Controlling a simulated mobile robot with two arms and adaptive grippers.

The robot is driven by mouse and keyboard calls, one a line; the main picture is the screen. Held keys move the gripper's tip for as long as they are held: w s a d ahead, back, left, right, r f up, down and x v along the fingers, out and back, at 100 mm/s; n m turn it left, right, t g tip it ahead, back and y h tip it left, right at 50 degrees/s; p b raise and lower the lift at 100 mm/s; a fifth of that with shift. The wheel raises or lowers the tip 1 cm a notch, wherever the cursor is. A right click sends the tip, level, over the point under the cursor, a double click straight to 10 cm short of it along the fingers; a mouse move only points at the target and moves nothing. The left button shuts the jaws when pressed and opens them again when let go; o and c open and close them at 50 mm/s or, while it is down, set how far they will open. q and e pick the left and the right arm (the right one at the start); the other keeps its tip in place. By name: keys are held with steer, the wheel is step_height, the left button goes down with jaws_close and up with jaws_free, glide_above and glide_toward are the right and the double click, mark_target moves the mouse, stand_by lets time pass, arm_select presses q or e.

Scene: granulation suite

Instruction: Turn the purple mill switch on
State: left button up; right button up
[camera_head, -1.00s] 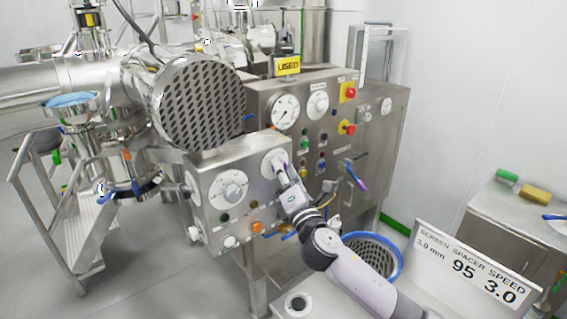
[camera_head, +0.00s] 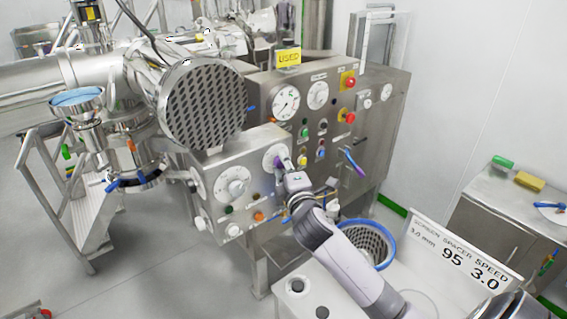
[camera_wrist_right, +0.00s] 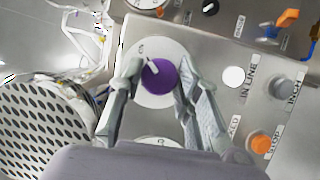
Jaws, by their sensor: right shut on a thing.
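The purple mill switch (camera_wrist_right: 172,75) is a round knob with a white pointer mark on a white dial plate. In the right wrist view its pointer tilts to the upper left. In the head view the purple knob (camera_head: 281,163) is largely hidden behind my right gripper (camera_head: 284,170) at the front steel control box. In the wrist view the two fingers of my right gripper (camera_wrist_right: 160,82) lie on either side of the knob, shut on it. My left gripper is not in view.
A white dial (camera_head: 233,183) is left of the switch. An orange stop button (camera_wrist_right: 262,143) and grey inch button (camera_wrist_right: 280,88) are nearby. A taller panel (camera_head: 330,118) with gauges and red buttons stands behind.

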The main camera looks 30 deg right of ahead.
stand_by(0.5)
steer(key=o, duration=1.1)
steer(key=shift+d, duration=0.1)
steer(key=shift+o, duration=0.2)
steer(key=v, duration=1.2)
